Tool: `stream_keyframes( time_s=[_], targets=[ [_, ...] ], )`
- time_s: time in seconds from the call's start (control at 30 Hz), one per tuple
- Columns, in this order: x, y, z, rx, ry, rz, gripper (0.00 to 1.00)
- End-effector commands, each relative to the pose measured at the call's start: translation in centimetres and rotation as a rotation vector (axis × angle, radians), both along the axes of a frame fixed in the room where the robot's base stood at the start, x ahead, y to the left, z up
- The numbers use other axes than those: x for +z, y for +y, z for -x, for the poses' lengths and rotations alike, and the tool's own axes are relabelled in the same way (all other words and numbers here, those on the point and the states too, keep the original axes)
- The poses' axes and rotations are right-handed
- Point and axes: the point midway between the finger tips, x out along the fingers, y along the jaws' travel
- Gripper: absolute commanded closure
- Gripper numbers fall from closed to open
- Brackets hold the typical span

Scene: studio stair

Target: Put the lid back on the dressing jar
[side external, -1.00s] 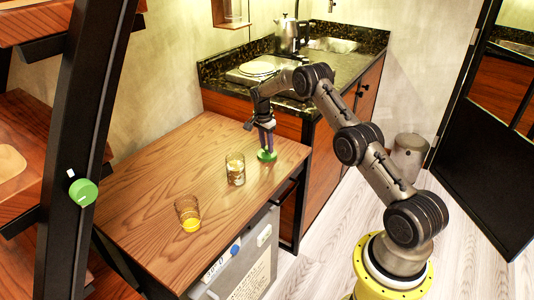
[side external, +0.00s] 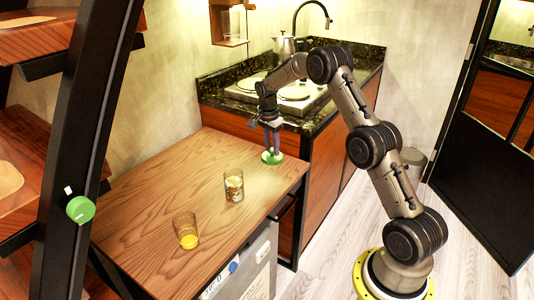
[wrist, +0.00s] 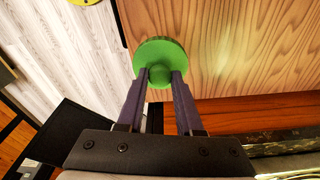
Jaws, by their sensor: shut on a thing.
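My gripper (side external: 271,147) is shut on a green round lid (side external: 272,158) over the far right part of the table. In the wrist view, both fingers close on the knob of the lid (wrist: 158,48), and its flat disc faces away from my gripper. The lid appears raised above the wood, though its exact height is hard to tell. A glass vessel with pale brown contents (side external: 233,186) stands upright, left of and nearer than the lid. A second glass with yellow-orange contents (side external: 187,232) stands nearer still. Both look open on top. I cannot tell for certain which is the dressing jar.
The wooden table (side external: 150,200) is otherwise mostly clear. Behind it is a dark counter with a hob (side external: 293,93) and a kettle (side external: 286,45). A dark stair post with a green round fitting (side external: 80,209) rises at the left. A grey bin (side external: 413,160) stands on the floor.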

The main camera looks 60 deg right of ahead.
Motion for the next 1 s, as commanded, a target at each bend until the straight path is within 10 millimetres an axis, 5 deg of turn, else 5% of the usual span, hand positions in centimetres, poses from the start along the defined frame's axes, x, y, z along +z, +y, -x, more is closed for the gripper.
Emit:
stream_keyframes(
  time_s=[0.3,0.63,0.83,1.0],
  targets=[
    [2.4,2.9,5.1,0.002,0.003,-0.001,1.00],
    [3.6,4.2,7.5,0.023,0.017,-0.006,1.00],
    [5.8,4.9,4.3,0.149,0.021,-0.007,1.00],
    [7.6,8.4,-0.8,0.316,0.015,-0.004,1.00]
  ],
)
